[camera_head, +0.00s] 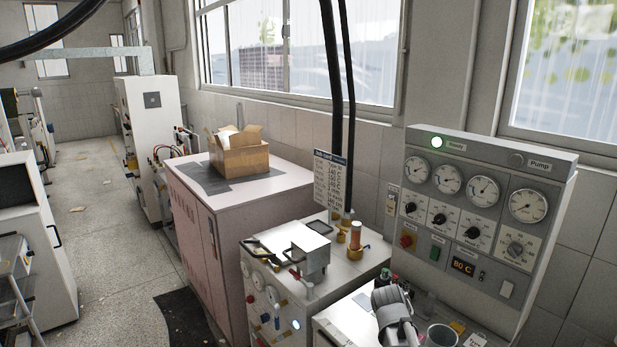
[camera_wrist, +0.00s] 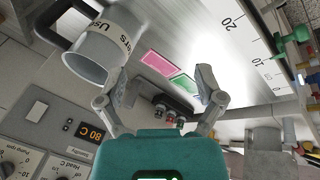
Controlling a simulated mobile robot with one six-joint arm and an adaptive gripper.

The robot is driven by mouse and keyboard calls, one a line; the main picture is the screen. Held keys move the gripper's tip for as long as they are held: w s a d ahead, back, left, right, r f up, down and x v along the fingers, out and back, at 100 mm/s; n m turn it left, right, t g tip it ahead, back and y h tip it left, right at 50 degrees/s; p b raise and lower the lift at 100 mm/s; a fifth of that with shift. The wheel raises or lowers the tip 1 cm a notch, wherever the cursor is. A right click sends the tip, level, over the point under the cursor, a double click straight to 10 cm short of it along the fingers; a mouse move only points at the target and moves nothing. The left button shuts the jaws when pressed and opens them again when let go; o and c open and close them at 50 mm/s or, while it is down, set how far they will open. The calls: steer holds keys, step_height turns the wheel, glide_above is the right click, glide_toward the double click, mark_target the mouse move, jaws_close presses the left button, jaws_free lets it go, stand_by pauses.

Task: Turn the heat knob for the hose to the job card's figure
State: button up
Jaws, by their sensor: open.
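There a label reads "Head C" above a dial (camera_wrist: 68,168). I cannot tell which knob is the hose's. A printed card (camera_head: 330,180) with several lines hangs left of the panel; its figures are too small to read surely. My gripper (camera_wrist: 165,82) is open and empty, apart from the knobs, over the bench.
A grey cup (camera_head: 440,335) stands on the bench close to my gripper; it also shows in the wrist view (camera_wrist: 88,60). A valve unit (camera_head: 310,250) stands left of the bench. An open cardboard box (camera_head: 240,155) sits on a pink cabinet (camera_head: 285,178). Black hoses hang above.

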steer(key=s+a+f+n+g+y, duration=0.1)
steer(key=s+a+n+y, duration=0.1)
steer(key=s+a, duration=0.6)
steer(key=shift+s+f+g+y, duration=0.15)
steer(key=shift+s+g+y, duration=0.3)
steer(key=shift+y, duration=0.45)
steer(key=shift+d, duration=0.1)
stand_by(1.2)
